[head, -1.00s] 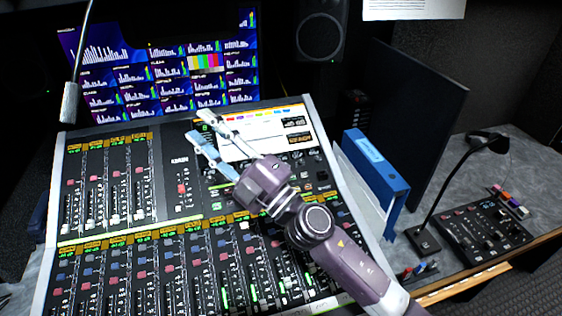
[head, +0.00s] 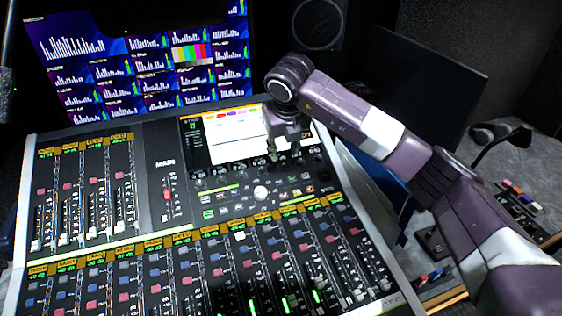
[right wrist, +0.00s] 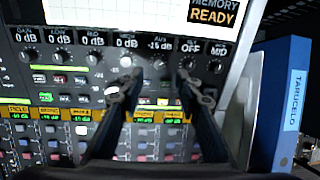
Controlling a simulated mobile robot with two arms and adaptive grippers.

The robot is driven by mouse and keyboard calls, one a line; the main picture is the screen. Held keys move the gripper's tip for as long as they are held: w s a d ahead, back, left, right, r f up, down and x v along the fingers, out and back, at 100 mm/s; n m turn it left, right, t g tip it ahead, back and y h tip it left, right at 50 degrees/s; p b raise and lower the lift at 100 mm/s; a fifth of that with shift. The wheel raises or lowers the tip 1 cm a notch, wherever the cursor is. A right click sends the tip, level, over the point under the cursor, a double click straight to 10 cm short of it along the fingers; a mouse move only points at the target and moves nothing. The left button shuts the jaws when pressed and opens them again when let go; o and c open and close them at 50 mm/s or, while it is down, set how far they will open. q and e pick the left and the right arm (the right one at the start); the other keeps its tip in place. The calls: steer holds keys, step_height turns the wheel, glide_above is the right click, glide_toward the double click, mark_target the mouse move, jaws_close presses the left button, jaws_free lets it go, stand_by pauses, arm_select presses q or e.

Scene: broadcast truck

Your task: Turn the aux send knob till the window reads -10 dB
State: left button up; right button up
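The aux window (right wrist: 160,44) reads -15 dB in the right wrist view. The aux send knob (right wrist: 158,63) is in the row of dark knobs beneath the windows. My right gripper (right wrist: 157,80) is open, one finger on each side of the aux knob in the picture. I cannot tell if either fingertip touches it. In the head view the right gripper (head: 288,150) points down over the knob row below the mixer's screen (head: 222,140), and the aux knob is hard to make out there. My left gripper is not in view.
Neighbouring knobs sit close by, under a 0 dB window (right wrist: 126,42) and an OFF window (right wrist: 190,47). Buttons and faders (head: 130,195) cover the mixer. A blue binder (right wrist: 283,105) stands right of it. Monitors (head: 150,65) stand behind.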

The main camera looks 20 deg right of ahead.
mark_target(282, 165)
steer(key=p+x, duration=0.1)
steer(key=x, duration=0.6)
steer(key=shift+a+f, duration=0.1)
steer(key=shift+f, duration=0.05)
jaws_close()
